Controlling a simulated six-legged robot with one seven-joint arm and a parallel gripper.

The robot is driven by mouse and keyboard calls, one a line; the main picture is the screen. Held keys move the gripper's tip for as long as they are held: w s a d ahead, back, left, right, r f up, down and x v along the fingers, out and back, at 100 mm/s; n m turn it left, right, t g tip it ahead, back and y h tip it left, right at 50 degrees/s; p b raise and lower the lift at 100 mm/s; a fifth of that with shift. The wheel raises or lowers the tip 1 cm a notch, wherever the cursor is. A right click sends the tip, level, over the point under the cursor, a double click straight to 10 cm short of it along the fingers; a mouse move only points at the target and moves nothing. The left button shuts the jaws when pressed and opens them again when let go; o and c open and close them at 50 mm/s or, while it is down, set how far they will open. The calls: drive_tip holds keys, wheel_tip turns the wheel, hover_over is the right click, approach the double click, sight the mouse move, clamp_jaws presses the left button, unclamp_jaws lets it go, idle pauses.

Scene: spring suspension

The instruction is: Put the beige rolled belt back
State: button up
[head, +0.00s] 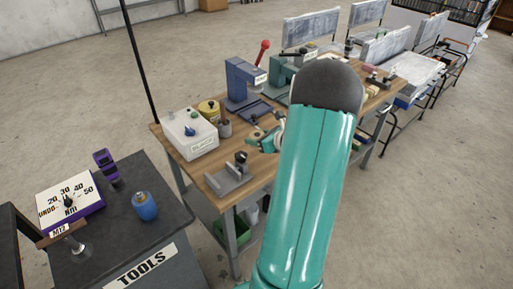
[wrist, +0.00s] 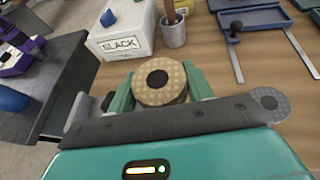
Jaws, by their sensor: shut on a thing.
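The beige rolled belt (wrist: 145,97) is a tan patterned roll with a dark round centre. It sits between the green fingers of my gripper (wrist: 160,92) in the wrist view, with a finger against each side. My gripper is shut on it. The belt appears held over the wooden workbench (head: 168,140); its underside is hidden, so I cannot tell its exact height. In the head view my gripper (head: 266,140) is above the bench's near part, small and partly hidden by my arm.
A white box labelled SLACK (head: 190,134), a yellow can (head: 209,108), a grey cup (head: 225,129) and a blue press (head: 243,83) stand on the bench. A grey metal fixture (head: 229,180) is at its near edge. A dark TOOLS cabinet (head: 120,235) stands left.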

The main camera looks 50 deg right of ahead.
hover_over(256, 153)
drive_tip(key=f, duration=0.5)
drive_tip(key=shift+s+a, duration=0.2)
drive_tip(key=shift+w+d+f, duration=0.15)
drive_tip(key=shift+f, duration=1.65)
drive_tip(key=shift+f, duration=0.1)
drive_tip(key=o, duration=1.1)
